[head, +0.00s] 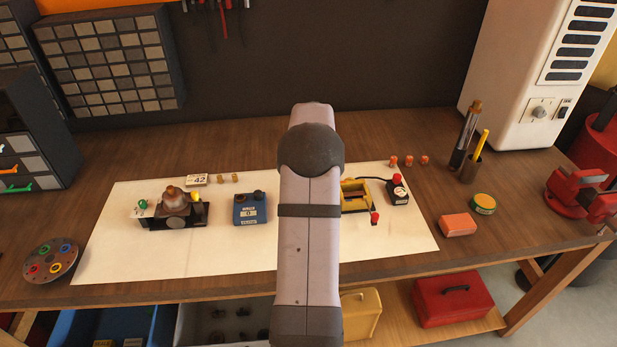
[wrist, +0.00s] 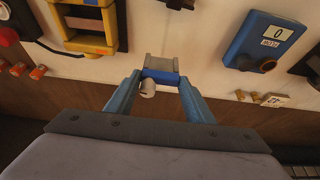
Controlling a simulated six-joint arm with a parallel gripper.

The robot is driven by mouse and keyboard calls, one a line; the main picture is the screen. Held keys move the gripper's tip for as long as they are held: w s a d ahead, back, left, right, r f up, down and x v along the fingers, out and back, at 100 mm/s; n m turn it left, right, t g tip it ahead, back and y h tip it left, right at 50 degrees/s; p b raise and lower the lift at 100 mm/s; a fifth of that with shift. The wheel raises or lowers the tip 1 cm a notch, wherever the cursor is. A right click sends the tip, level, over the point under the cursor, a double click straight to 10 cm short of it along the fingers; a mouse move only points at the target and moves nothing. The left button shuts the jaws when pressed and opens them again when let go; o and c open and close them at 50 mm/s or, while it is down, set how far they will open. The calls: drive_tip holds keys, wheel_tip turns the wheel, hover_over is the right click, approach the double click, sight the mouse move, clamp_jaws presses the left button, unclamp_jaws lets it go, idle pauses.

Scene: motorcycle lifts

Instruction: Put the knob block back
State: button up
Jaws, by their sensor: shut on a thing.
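In the wrist view, my gripper (wrist: 160,88) has its two blue fingers closed on the knob block (wrist: 161,62), a small grey block with a blue band and a pale round knob. The block is held in the air; how high above the sheet I cannot tell. A yellow frame (wrist: 108,42) is at the upper left of the wrist view, apart from the block. In the head view, the yellow frame (head: 345,203) stands just right of my arm. My arm hides the gripper and the knob block there.
A blue box (head: 250,210) with a number display lies on the white sheet (head: 260,262). Left of it stands a black device (head: 157,221) with a cone. A black box with a red button (head: 397,192) is right of the yellow frame. Small orange pieces (head: 408,160) line the back edge.

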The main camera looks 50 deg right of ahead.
drive_tip(key=shift+f+p, duration=0.75)
drive_tip(key=shift+f, duration=1.05)
drive_tip(key=shift+f, duration=0.15)
drive_tip(key=o, duration=1.5)
drive_tip(key=shift+c, duration=0.2)
drive_tip(key=shift+s+a+r, duration=0.1)
drive_tip(key=shift+s+r, duration=0.05)
drive_tip(key=shift+r, duration=0.35)
drive_tip(key=b+v, duration=0.3)
drive_tip(key=v, duration=0.8)
drive_tip(key=shift+b, duration=0.35)
